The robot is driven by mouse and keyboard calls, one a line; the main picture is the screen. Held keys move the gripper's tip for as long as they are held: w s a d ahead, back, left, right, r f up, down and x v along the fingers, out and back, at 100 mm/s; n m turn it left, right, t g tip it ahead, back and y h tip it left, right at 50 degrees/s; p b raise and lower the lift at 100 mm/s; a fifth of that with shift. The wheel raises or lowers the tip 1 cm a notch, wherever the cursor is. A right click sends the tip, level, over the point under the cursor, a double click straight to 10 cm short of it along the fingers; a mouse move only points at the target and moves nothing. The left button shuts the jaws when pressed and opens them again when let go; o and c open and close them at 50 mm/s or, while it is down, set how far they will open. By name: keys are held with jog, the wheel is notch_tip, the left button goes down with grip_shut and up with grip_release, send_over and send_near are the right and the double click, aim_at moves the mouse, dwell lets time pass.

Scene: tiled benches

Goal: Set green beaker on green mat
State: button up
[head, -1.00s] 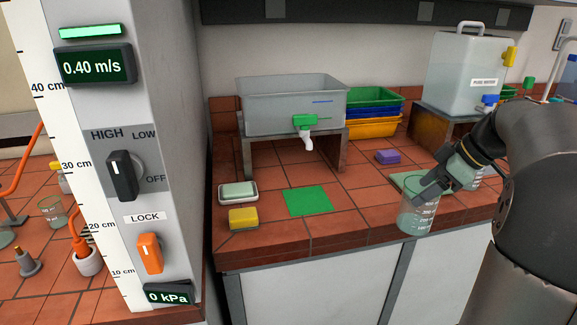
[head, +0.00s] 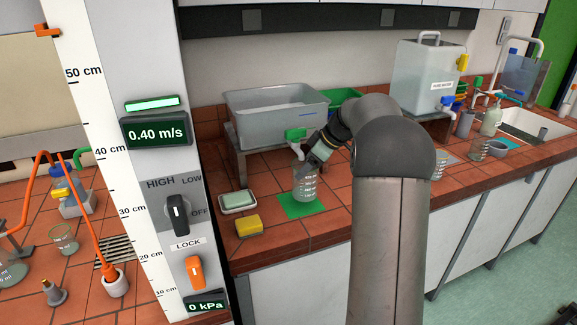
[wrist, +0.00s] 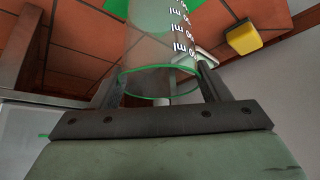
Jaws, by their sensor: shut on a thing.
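The green beaker (head: 305,186) is clear glass with white volume marks; its green rim shows in the wrist view, where the beaker (wrist: 155,50) stands between my fingers. My gripper (head: 308,165) is shut on its upper part, and the fingers (wrist: 158,82) flank the glass just under the rim. The beaker is about upright over the green mat (head: 290,211), a flat square on the tiled bench. I cannot tell whether its base touches the mat. Part of the mat (wrist: 208,16) shows in the wrist view; the beaker hides its middle.
A grey tank (head: 275,115) with a green tap stands on a raised stand just behind the mat. A soap dish (head: 238,202) and a yellow sponge (head: 248,226) lie to the left. The bench's front edge is close. A pure water container (head: 424,80) stands further right.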

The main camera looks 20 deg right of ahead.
jog(key=shift+w+a, duration=0.45)
jog(key=shift+w, duration=0.1)
jog(key=shift+f+b, duration=0.55)
jog(key=shift+f, duration=1.2)
jog(key=shift+f, duration=0.2)
jog(key=o, duration=1.4)
jog(key=shift+c, duration=0.2)
jog(key=shift+r, duration=0.1)
